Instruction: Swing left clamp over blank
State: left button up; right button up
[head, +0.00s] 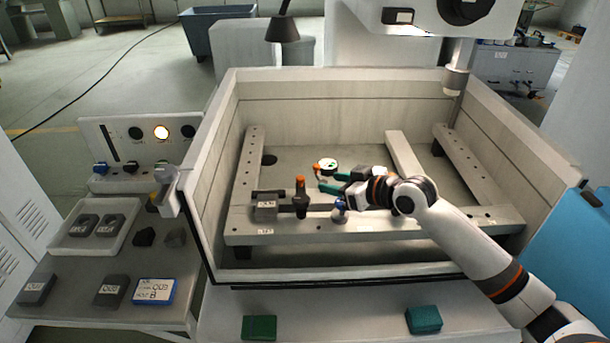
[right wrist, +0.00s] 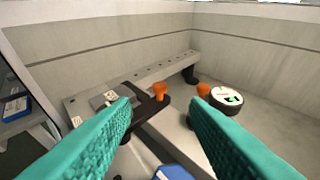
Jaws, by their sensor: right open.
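The left clamp (head: 301,198) is dark with an orange top, upright on the front rail of the work frame. Its orange top (right wrist: 160,90) also shows in the right wrist view, ahead between my fingers and apart from them. A grey labelled block, apparently the blank (head: 265,212), sits on the rail just left of the clamp; it also shows in the right wrist view (right wrist: 103,99). Dark bars lie near it; I cannot tell whether one lies over it. My right gripper (head: 325,181), with teal fingers, is open and empty, right of the clamp. My left gripper is out of view.
A round white-faced dial (head: 328,165) and an orange piece (right wrist: 203,90) are close to my right fingers. A blue-topped part (head: 340,207) stands below the gripper. High tank walls (head: 345,97) surround the frame. A side table (head: 75,268) holds several grey blocks.

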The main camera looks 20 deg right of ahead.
aim_at(302, 178)
jog(key=p+x, duration=0.1)
jog(key=x, duration=0.7)
jog(key=shift+w+a+f, duration=0.1)
jog(key=shift+w, duration=0.1)
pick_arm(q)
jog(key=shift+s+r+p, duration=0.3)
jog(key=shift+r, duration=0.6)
pick_arm(e)
jog(key=shift+x, duration=0.9)
grip_shut()
